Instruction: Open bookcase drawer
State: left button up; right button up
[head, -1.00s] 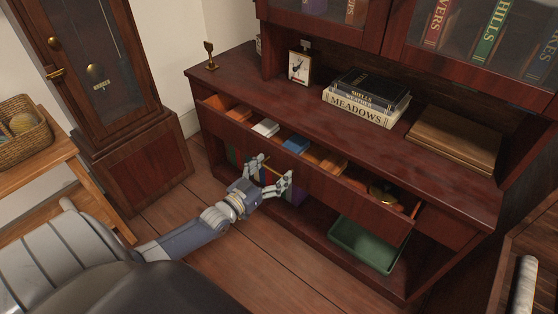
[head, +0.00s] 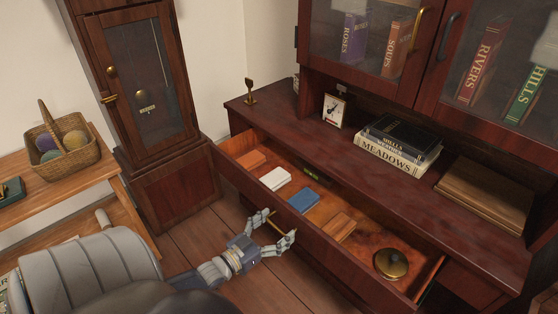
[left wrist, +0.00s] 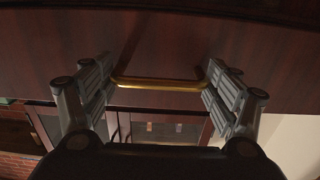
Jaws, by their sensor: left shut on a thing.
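The bookcase drawer (head: 300,231) is pulled well out from the dark red bookcase (head: 330,150). Inside it lie an orange block, a white block, a blue block, a tan wooden block and a round brass item. My left gripper (head: 274,229) is at the drawer front, shut on its brass handle (left wrist: 160,84). In the left wrist view the two fingers (left wrist: 160,88) stand at the two ends of the handle bar, with the dark drawer front behind. My right gripper is not in view.
A tall clock (head: 146,105) stands left of the bookcase. A wooden side table (head: 92,178) with a wicker basket (head: 75,153) is at the left. Floor shows before the drawer.

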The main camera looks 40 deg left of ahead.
pick_arm(q)
jog(key=shift+r, duration=0.1)
jog(key=o, duration=1.5)
jog(key=s, duration=0.8)
jog(key=s+a, duration=0.1)
jog(key=s, duration=0.3)
jog(key=shift+d, duration=0.15)
